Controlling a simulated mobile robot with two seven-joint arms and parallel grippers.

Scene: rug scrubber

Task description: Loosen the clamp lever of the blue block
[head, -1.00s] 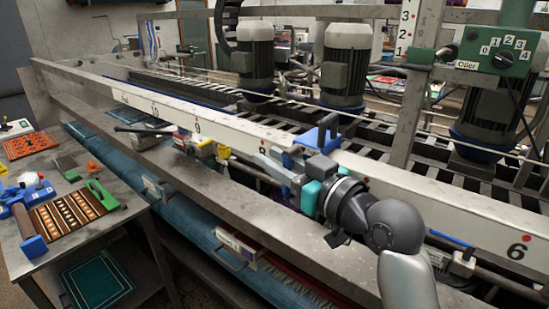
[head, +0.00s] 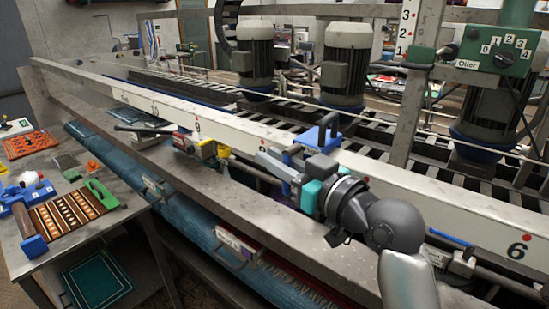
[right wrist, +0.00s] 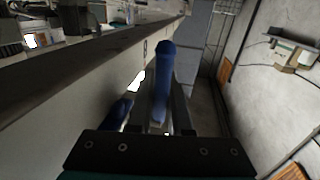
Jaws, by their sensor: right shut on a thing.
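The blue block (head: 326,133) sits at the long white scale rail, right of the middle in the head view. My right gripper (head: 280,168) is beside it, on its left and front side. In the right wrist view a blue lever (right wrist: 163,80) stands between the fingers of my right gripper (right wrist: 163,115), and they are shut on it. A smaller blue part (right wrist: 120,110) shows just left of the fingers. In the head view the gripper hides most of the lever and the block's lower part. My left gripper is not in view.
A red and yellow block (head: 196,146) with a black lever sits further left along the rail. Another lever with a blue grip (head: 450,238) lies to the right. A grey beam (head: 200,185) runs in front. A side table (head: 60,255) with small rugs stands at the left.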

